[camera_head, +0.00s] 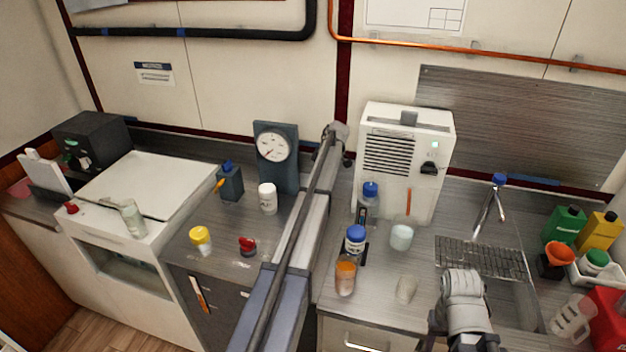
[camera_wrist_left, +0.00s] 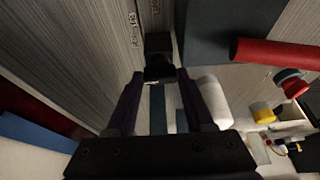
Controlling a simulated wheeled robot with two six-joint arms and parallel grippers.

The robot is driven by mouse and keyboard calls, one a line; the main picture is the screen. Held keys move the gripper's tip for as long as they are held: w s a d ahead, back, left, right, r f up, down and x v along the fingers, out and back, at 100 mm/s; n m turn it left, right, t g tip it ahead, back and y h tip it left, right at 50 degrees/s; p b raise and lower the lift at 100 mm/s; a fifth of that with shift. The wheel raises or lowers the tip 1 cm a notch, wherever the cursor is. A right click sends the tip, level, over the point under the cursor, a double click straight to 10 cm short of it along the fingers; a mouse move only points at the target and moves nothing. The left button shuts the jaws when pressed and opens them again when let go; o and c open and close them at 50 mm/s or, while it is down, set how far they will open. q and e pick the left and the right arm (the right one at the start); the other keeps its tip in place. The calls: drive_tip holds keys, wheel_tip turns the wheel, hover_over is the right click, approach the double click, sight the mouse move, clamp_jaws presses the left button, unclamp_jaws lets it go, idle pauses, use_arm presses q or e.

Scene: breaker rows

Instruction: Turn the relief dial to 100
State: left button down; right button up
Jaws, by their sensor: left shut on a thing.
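In the left wrist view a small black knob (camera_wrist_left: 158,48), which looks like the relief dial, sits at the tips of my left gripper (camera_wrist_left: 158,74). The two fingers are shut on it from both sides. Pale printed scale marks (camera_wrist_left: 135,28) show on the grey surface beside the knob, too small to read surely. In the head view a white round gauge (camera_head: 273,146) stands on a dark upright panel, its red needle pointing down-left. My right gripper is out of view.
A white bottle (camera_head: 268,198), a yellow-lidded jar (camera_head: 200,240) and a red knob (camera_head: 247,246) stand near the gauge. A red cylinder (camera_wrist_left: 275,53) lies right of my fingers in the wrist view. Bottles and a beaker (camera_head: 401,237) stand right of my left arm.

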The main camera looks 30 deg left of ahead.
use_arm(q)
drive_tip(key=c, duration=0.6)
unclamp_jaws()
drive_tip(key=shift+o, duration=0.2)
drive_tip(key=shift+r, duration=0.1)
wheel_tip(320, 180, up, 10)
drive_tip(key=p, duration=1)
drive_tip(key=shift+f, duration=0.2)
